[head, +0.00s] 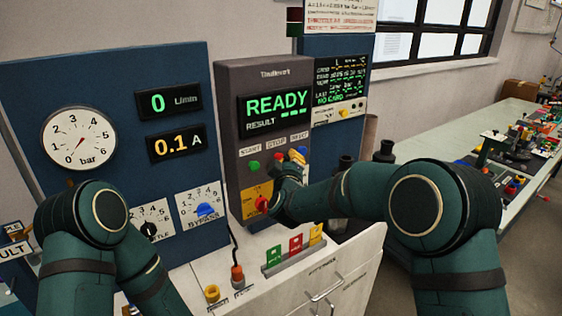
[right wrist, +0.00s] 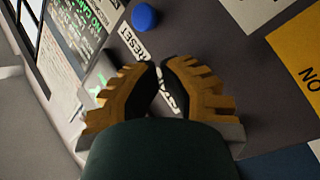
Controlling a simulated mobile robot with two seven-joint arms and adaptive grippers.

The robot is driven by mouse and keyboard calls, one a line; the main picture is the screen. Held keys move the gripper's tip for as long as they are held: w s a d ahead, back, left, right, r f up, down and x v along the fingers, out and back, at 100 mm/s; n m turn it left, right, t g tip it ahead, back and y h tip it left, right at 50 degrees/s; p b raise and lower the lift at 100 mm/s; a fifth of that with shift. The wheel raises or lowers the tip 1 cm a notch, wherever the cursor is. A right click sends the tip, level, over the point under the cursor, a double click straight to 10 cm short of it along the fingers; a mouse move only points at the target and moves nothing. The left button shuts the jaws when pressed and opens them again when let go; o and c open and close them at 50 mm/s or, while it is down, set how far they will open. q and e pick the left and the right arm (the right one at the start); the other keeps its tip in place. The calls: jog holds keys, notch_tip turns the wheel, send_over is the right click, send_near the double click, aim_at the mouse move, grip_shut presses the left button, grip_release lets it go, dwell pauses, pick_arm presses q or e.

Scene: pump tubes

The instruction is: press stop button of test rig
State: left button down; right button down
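The test rig (head: 232,90) is a dark grey panel with a green READY display, a row of buttons labelled START, STOP and RESET below it. The red stop button (head: 279,158) sits under the STOP label, beside my right gripper (head: 298,156). In the right wrist view my right gripper (right wrist: 160,66) has its yellow fingers drawn together at the tips, with nothing seen held. It is close to the panel over the STOP label, and the stop button is hidden there. Whether it touches the button I cannot tell. My left gripper is not in view.
The green start button (head: 253,167) is left of the stop button. The blue reset button (right wrist: 144,16) is close to my right fingers. A red knob on a yellow plate (head: 262,203) is below. Coloured cards (head: 296,243) stand on the cabinet top.

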jog(key=s+d+b, duration=0.1)
jog(key=s+d, duration=0.2)
jog(key=shift+s, duration=0.25)
dwell(0.5)
jog(key=s+d+f+m+g+y, duration=0.1)
jog(key=s+d+f+g, duration=0.2)
jog(key=f, duration=0.6)
jog(key=s+f+m+g+y, duration=0.15)
jog(key=s+f, duration=0.25)
jog(key=f, duration=0.4)
jog(key=s+d+f+m+g, duration=0.2)
jog(key=s+f+g, duration=0.2)
jog(key=f, duration=0.5)
jog(key=s+d+f+m+g+y, duration=0.1)
jog(key=s+f+m+g, duration=0.2)
jog(key=s, duration=0.9)
jog(key=s+d+f+m+g, duration=0.1)
jog(key=s+f+m+g, duration=0.3)
jog(key=s+f, duration=0.6)
jog(key=s+g, duration=0.1)
jog(key=s, duration=0.2)
jog(key=shift+d+f+g+y, duration=0.2)
jog(key=shift+g+y, duration=0.15)
